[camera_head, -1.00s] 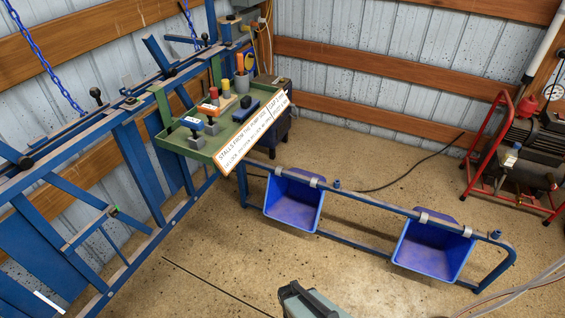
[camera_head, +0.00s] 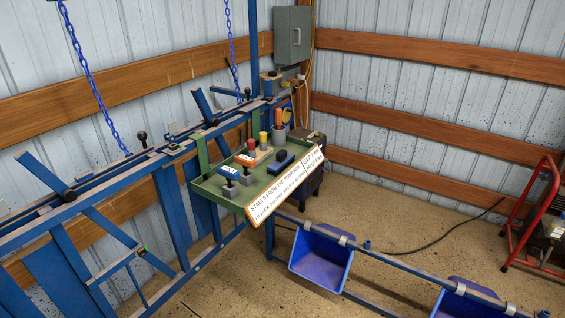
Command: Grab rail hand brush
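I cannot tell for sure which thing is the rail hand brush. A dark blue block (camera_head: 283,161), perhaps a brush, lies on the right part of the green tray (camera_head: 207,188) fixed at the blue rail (camera_head: 110,199). To its left on the tray stand a blue-topped piece (camera_head: 229,173) and an orange-topped piece (camera_head: 245,160), both on grey bases. Bristles are too small to make out. My gripper is not in view.
A red-topped piece (camera_head: 252,145), a yellow-topped piece (camera_head: 263,140) and a grey cup (camera_head: 279,133) with tools stand at the tray's back. A lettered sign (camera_head: 285,186) fronts the tray. Blue buckets (camera_head: 320,258) hang on a low rail.

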